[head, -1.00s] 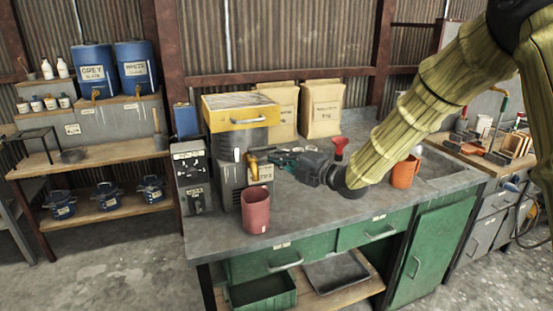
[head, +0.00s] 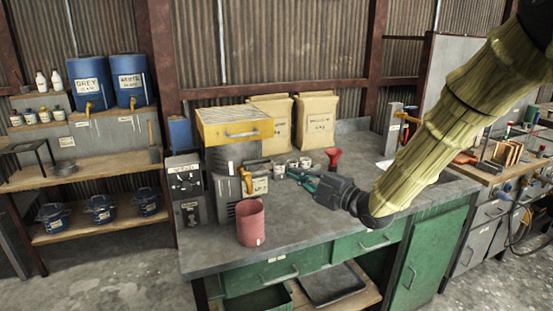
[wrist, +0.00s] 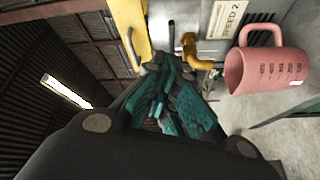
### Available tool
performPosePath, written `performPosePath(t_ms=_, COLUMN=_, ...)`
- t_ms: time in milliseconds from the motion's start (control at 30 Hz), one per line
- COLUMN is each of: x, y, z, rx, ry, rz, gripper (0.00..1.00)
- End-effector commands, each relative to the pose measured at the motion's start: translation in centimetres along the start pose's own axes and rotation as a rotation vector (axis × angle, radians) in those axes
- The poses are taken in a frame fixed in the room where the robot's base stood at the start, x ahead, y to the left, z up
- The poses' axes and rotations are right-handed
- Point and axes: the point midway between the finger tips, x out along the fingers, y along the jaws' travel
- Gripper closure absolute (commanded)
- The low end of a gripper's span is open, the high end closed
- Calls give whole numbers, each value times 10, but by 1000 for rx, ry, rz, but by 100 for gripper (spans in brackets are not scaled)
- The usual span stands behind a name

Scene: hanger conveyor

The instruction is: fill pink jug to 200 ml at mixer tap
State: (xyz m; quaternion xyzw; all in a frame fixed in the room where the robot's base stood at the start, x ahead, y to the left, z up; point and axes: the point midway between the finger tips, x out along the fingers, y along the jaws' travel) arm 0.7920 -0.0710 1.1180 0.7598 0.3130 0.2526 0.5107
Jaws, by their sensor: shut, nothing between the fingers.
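The pink jug (head: 250,223) stands upright on the bench in front of the mixer (head: 235,126), which has a yellow top. The mixer's tap (head: 247,181) is a yellow-orange fitting just above and behind the jug's rim. The wrist view, turned sideways, shows the tap (wrist: 190,48) close to the mouth of the jug (wrist: 265,70), with dark measuring marks on the jug's side. Whether liquid is inside or flowing cannot be seen. My gripper (head: 298,176) is shut and empty, right of the tap and jug, apart from both. Its teal fingers (wrist: 165,85) are together in the wrist view.
A grey control box (head: 186,184) stands left of the mixer. Small tins (head: 293,165), a red funnel (head: 333,157) and paper sacks (head: 315,120) stand behind my gripper. The bench front right of the jug is clear.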

Motion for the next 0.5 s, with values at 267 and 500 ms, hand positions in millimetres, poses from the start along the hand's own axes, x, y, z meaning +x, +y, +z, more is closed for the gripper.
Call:
performPosePath(t_ms=267, x=15, y=5, z=-38, rx=623, ry=-167, rz=160, gripper=100)
performPosePath(t_ms=500, x=6, y=-10, z=-54, rx=1027, ry=-299, rz=316, gripper=100)
